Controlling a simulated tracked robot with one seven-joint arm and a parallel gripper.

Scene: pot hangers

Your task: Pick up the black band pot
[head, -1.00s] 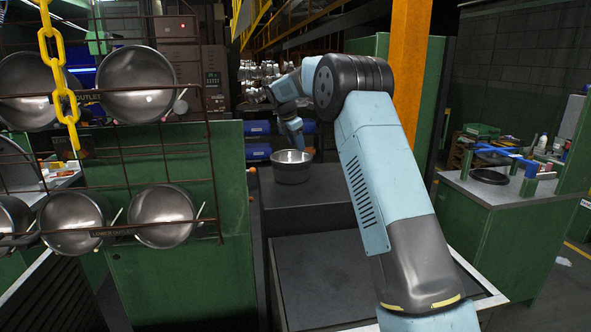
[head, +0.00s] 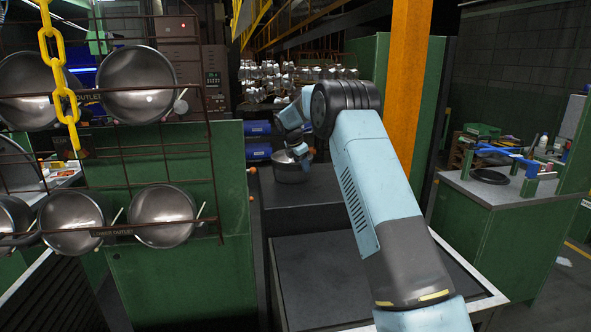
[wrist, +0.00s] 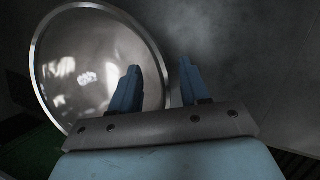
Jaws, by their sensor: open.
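A round metal pot (head: 291,170) with a dark outer side stands on the dark bench top in the head view; my arm partly covers it. In the wrist view the pot (wrist: 92,62) shows its shiny inside and pale rim at the left. My gripper (wrist: 160,80) is open. Its left finger overlaps the inside of the pot and its right finger lies outside the rim, so the rim passes between the two fingers in this view. I cannot tell how deep the fingers sit. In the head view the fingertips are too small to make out.
A wire rack (head: 160,149) with several hanging pots and a yellow chain (head: 58,60) stands at the left. An orange post (head: 408,80) rises behind my arm. A right-hand bench (head: 480,192) holds a black lid-like disc (head: 490,176). The near dark surface (head: 320,270) is clear.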

